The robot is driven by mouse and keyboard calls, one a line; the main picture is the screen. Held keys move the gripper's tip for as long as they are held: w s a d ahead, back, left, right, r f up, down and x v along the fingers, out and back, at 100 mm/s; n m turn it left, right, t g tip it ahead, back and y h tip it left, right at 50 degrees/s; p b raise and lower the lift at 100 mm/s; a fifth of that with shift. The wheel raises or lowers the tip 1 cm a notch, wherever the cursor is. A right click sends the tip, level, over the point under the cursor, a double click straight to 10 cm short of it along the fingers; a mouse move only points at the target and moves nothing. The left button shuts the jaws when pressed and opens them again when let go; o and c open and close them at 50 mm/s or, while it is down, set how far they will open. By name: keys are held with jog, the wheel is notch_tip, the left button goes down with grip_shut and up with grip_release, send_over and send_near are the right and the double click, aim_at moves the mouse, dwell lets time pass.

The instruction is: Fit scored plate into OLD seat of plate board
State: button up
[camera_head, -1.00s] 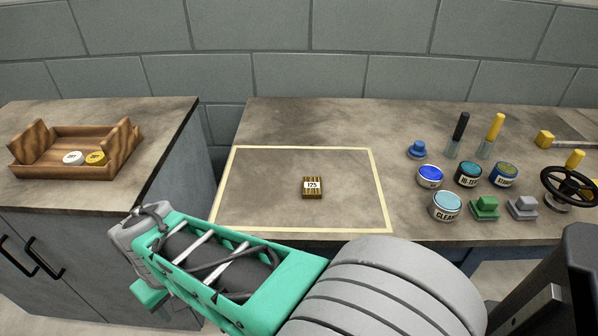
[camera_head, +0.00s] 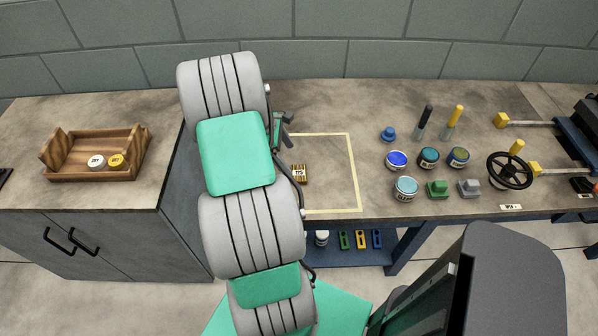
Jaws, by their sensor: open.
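A small brown-gold block with dark score lines and a white number label (camera_head: 300,174), which looks like the scored plate, lies flat on the bench inside a pale taped outline (camera_head: 355,172). My gripper (camera_head: 288,130) shows only in part past the right side of my arm. It is open, above the bench's left part and farther back than the block, apart from it. My arm hides the rest of the gripper and the outline's left side. I cannot make out a plate board or a seat marked OLD.
A wooden tray (camera_head: 72,176) with a white and a yellow disc stands on the left cabinet (camera_head: 160,150). Several tins, brushes, stamp-like blocks and a black handwheel (camera_head: 510,171) crowd the bench's right. A shelf below holds small coloured items (camera_head: 360,239).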

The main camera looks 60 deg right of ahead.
aim_at(298, 173)
jog(key=shift+n, duration=0.4)
jog(key=x, duration=0.7)
jog(key=shift+f+p, duration=0.4)
jog(key=shift+c, duration=0.4)
jog(key=shift+r, duration=0.1)
grip_shut()
